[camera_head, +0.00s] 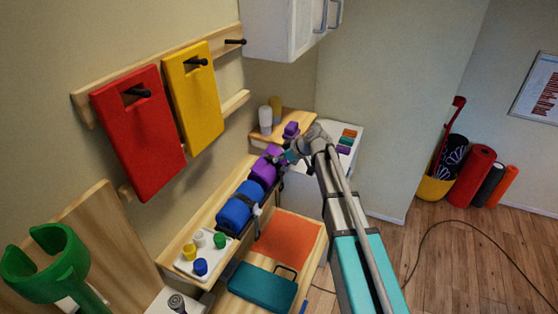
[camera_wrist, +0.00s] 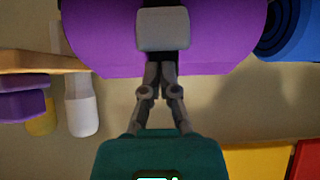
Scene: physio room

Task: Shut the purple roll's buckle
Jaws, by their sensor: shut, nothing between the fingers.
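The purple roll (camera_head: 263,171) lies on the wooden shelf by the wall, beside a blue roll. It fills the top of the wrist view (camera_wrist: 100,35). A grey buckle block (camera_wrist: 163,29) sits on its dark strap, centred above my fingers. My gripper (camera_wrist: 161,68) is shut and empty, with its fingertips at the strap just below the buckle; whether they touch it I cannot tell. In the head view my gripper (camera_head: 284,159) is at the roll's right side. The buckle is too small there to make out, and I cannot tell how its parts sit.
Blue rolls (camera_head: 235,214) with straps lie along the shelf towards a white tray (camera_head: 188,265) of small coloured pots. A white bottle (camera_head: 265,120) and a small purple block (camera_head: 291,130) stand beyond the roll. A white cabinet (camera_head: 283,25) hangs above. Floor at right is mostly clear.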

